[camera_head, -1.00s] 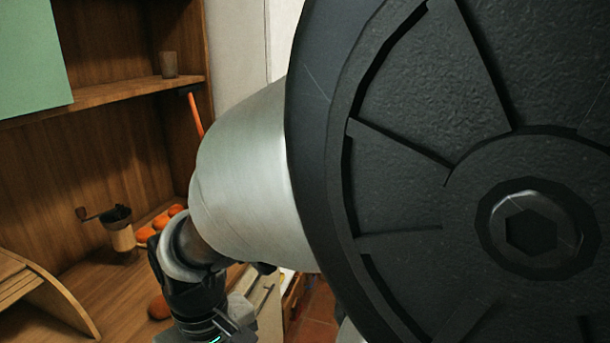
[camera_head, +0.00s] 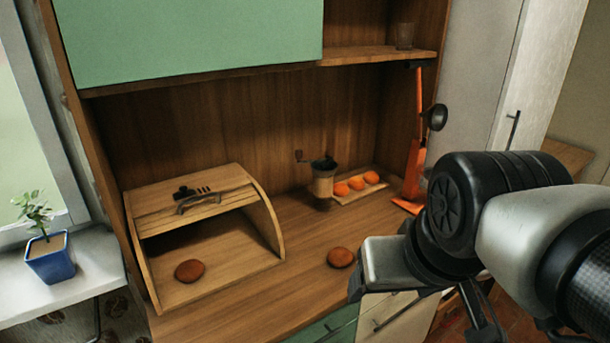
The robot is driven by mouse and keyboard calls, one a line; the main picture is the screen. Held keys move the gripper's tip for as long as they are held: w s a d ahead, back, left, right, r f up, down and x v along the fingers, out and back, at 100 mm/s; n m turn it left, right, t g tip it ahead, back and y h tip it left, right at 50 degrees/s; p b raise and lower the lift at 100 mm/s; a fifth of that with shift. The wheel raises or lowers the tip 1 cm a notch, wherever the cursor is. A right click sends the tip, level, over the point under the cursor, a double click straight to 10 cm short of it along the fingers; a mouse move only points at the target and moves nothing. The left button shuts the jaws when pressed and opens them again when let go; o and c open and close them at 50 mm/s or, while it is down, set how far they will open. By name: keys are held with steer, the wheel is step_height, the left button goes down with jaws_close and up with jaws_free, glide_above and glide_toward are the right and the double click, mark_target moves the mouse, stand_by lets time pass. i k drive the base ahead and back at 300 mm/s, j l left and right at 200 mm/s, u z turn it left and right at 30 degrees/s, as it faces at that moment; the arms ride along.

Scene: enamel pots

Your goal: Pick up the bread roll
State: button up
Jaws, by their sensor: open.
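One round brown bread roll (camera_head: 341,257) lies on the wooden counter near its front edge. A second brown roll (camera_head: 189,271) lies on the floor of the open wooden bread box (camera_head: 262,238) at the left. My gripper (camera_head: 383,268) is at the end of my arm, just right of the counter roll in the picture. It is open and holds neither roll. Its fingers are hard to make out against the dark parts of my wrist. I cannot tell the distance between it and the counter roll.
A coffee grinder (camera_head: 323,180) and a wooden board (camera_head: 346,197) with orange round items (camera_head: 356,183) stand at the back. An orange lamp (camera_head: 414,165) is behind my arm. A green cabinet (camera_head: 190,40) hangs above. A potted plant (camera_head: 48,258) stands left. The middle counter is clear.

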mark_target(341, 257)
steer(key=i+l+u, duration=0.15)
steer(key=l+u, duration=0.2)
steer(key=i+l+u, duration=0.1)
steer(key=l+u, duration=0.2)
steer(key=l, duration=0.25)
steer(key=l+u, duration=0.35)
steer(key=l, duration=0.15)
